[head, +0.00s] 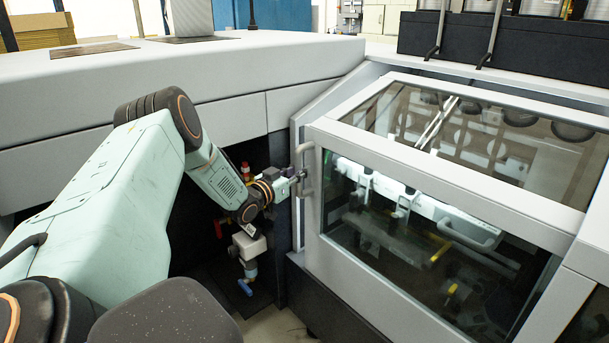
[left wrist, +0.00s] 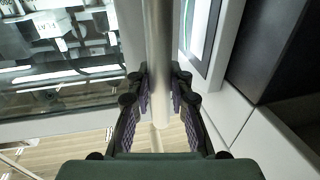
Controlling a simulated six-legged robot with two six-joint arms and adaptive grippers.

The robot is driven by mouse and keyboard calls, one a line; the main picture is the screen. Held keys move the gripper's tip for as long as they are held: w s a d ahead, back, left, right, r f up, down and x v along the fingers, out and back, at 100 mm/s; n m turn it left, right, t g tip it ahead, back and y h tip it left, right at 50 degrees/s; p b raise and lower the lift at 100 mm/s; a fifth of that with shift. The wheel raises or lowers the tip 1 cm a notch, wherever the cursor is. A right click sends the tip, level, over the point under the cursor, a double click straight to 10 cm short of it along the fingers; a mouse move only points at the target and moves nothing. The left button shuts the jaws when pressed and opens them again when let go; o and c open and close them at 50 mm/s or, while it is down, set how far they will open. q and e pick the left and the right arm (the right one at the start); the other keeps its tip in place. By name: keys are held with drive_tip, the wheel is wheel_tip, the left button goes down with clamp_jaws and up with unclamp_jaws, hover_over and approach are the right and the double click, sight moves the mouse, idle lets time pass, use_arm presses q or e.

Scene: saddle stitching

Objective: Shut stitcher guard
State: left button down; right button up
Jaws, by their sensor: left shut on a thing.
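The stitcher guard (head: 445,172) is a grey frame with clear panels on the right in the head view. It lies over the stitching parts, and I cannot tell whether its edge touches the machine body. Its handle (head: 307,165) is a metal bar at the guard's left corner. My left gripper (head: 299,178) is shut on this handle. In the left wrist view the handle (left wrist: 160,60) runs upright between the two fingers (left wrist: 158,95), and a clear panel of the guard (left wrist: 60,85) shows on the left. My right gripper is not in view.
A long grey machine housing (head: 120,95) stands behind my left arm. Below it is a dark recess with a small valve fitting (head: 250,245) and a blue lever (head: 245,287). A dark unit with metal rods (head: 530,45) sits above the guard at the back right.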

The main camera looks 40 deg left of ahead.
use_arm(q)
drive_tip(key=shift+a+f, duration=0.1)
drive_tip(key=shift+a, duration=0.1)
drive_tip(key=c, duration=1.3)
unclamp_jaws()
drive_tip(key=shift+c, duration=0.2)
drive_tip(key=shift+o, duration=0.7)
drive_tip(key=shift+d, duration=0.1)
drive_tip(key=shift+s, duration=0.45)
drive_tip(key=s, duration=0.6)
drive_tip(key=shift+s+d, duration=0.25)
drive_tip(key=shift+d, duration=0.15)
